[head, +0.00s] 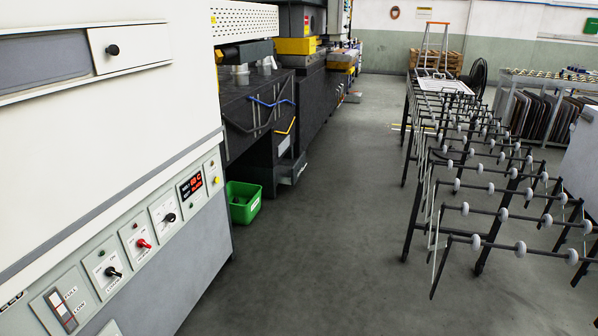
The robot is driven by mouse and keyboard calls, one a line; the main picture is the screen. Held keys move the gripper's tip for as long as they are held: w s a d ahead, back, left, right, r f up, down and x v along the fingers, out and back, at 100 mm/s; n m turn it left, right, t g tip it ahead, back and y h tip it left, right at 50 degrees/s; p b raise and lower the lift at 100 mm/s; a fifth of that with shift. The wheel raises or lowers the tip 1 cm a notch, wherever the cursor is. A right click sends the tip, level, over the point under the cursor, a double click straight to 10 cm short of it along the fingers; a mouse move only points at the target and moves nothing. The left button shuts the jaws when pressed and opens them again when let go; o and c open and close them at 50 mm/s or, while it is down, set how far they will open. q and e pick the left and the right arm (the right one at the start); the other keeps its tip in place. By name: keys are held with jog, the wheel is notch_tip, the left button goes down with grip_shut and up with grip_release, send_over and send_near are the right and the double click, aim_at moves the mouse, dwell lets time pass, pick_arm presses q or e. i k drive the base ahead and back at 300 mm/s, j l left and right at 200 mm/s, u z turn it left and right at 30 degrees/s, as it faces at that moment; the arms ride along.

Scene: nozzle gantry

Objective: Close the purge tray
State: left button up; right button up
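No part in view is clearly marked as the purge tray, and I cannot tell which part it is. A large white machine cabinet (110,125) fills the left side of the head view. High on its front is a white panel with a black knob (112,49), beside a dark grey recess (38,63). Neither of my grippers shows in the head view.
A sloped control strip (125,241) with switches and a red display (191,186) runs along the cabinet. Dark machines (265,120) stand behind it, with a green bin (243,201) on the floor. A roller rack (480,180) stands at right. The grey floor (320,240) between is clear.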

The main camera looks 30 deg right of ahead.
aim_at(288, 171)
jog(key=i+l+z, duration=0.4)
jog(key=i+z, duration=0.65)
jog(key=i, duration=1.55)
